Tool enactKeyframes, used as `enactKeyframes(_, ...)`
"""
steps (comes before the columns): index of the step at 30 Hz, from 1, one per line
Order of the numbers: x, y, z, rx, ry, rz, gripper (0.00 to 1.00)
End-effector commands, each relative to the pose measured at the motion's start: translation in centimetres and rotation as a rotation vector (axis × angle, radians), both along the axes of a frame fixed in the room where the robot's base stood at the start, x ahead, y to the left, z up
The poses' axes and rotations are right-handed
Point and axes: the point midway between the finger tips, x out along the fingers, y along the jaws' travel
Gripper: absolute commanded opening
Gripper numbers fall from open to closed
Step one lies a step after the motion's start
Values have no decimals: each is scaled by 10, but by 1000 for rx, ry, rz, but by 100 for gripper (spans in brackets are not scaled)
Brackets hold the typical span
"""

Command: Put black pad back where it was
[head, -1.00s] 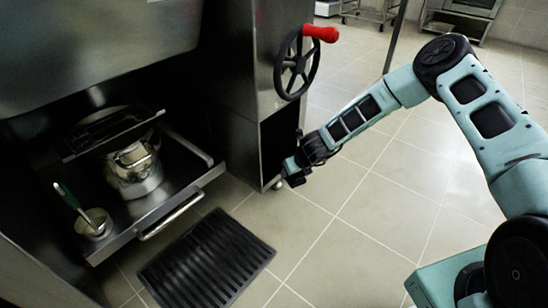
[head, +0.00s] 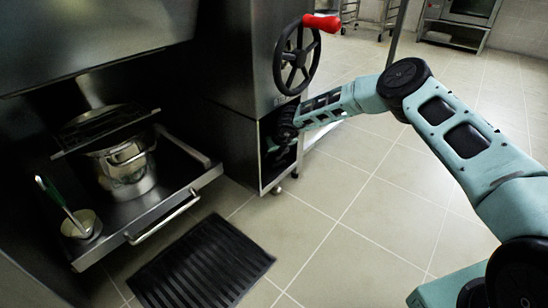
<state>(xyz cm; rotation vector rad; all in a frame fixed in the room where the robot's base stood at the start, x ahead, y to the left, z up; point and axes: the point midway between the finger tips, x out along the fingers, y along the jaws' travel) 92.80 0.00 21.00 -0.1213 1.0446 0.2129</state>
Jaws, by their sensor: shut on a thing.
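My gripper (head: 277,150) is inside the open compartment (head: 266,176) of the steel cabinet, below the handwheel. It is shut on a small dark thing that looks like the black pad. The pad is hard to make out against the dark interior, so I cannot tell whether it touches the compartment's floor or walls.
The handwheel (head: 297,58) with a red handle (head: 322,23) sits just above my arm. At left, a pulled-out steel shelf (head: 150,212) holds a pot (head: 127,172) and a small cup (head: 82,226). A ribbed black mat (head: 202,264) lies on the floor. The tiled floor at right is clear.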

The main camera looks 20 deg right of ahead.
Motion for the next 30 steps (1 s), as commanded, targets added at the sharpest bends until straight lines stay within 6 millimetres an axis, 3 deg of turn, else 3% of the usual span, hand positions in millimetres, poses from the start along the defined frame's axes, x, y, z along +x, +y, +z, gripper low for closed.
enactKeyframes(14,0,0,-7,-1,-1,0,32)
enactKeyframes(15,0,0,-8,-1,-2,0,59)
enactKeyframes(16,0,0,-7,-1,-2,0,63)
enactKeyframes(26,0,-1,-5,-1,-2,0,63)
enactKeyframes(30,-6,-2,14,-3,-4,2,63)
